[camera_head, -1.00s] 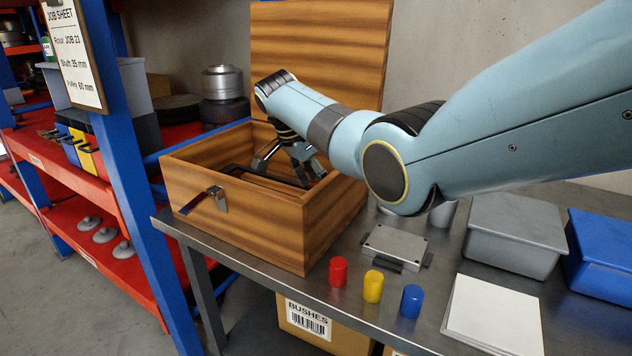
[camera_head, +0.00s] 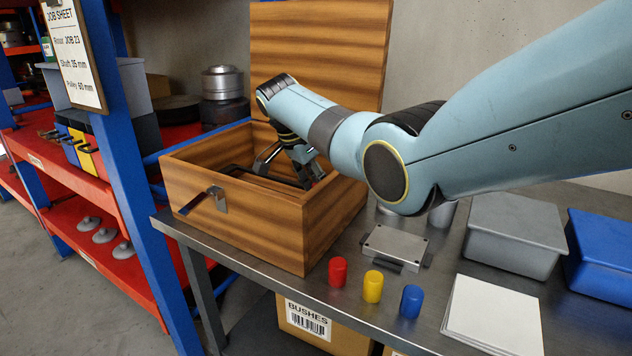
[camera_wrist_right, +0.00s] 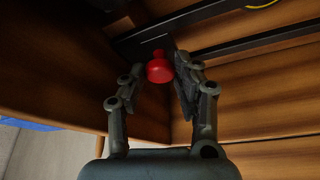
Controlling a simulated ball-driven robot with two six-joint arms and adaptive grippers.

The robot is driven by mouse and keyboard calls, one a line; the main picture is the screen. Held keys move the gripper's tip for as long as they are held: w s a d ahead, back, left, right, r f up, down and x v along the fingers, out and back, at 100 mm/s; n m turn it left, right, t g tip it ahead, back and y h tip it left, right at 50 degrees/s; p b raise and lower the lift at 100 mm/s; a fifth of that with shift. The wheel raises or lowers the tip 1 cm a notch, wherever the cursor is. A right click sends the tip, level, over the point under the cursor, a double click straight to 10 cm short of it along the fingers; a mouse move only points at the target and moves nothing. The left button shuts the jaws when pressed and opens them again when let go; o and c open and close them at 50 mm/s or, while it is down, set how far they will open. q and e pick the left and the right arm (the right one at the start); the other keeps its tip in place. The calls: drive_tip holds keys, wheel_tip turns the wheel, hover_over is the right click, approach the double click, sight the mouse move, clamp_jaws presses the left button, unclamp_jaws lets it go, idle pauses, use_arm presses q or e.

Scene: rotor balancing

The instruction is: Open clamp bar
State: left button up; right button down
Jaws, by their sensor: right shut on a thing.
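The open wooden box (camera_head: 245,225) stands on the metal table, its lid raised at the back. Dark bars (camera_head: 265,180) lie across the inside of the box. In the right wrist view a red knob (camera_wrist_right: 160,70) sits at the end of a dark bar (camera_wrist_right: 152,44), which I take for the clamp bar. My right gripper (camera_head: 308,174) reaches down into the box. In the right wrist view my right gripper (camera_wrist_right: 163,76) has its fingers on both sides of the knob, shut on it. In the head view the knob is hidden. My left gripper is not in view.
Red, yellow and blue cylinders (camera_head: 372,286) stand in front of a grey metal block (camera_head: 395,245). Grey (camera_head: 515,235) and blue bins stand at the right, near white sheets (camera_head: 492,315). A blue and red shelf rack (camera_head: 130,150) is close to the left of the box.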

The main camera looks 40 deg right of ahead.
drive_tip(key=shift+w+r+p, duration=0.15)
drive_tip(key=shift+r+p, duration=0.25)
drive_tip(key=shift+r, duration=0.2)
drive_tip(key=w+a+r+b, duration=0.1)
drive_tip(key=w+r+b, duration=0.1)
drive_tip(key=r, duration=0.5)
drive_tip(key=w+a+r+b, duration=0.2)
drive_tip(key=w+r, duration=0.3)
drive_tip(key=r, duration=0.3)
drive_tip(key=shift+a+b, duration=0.25)
drive_tip(key=shift+b, duration=0.45)
drive_tip(key=shift+r, duration=0.15)
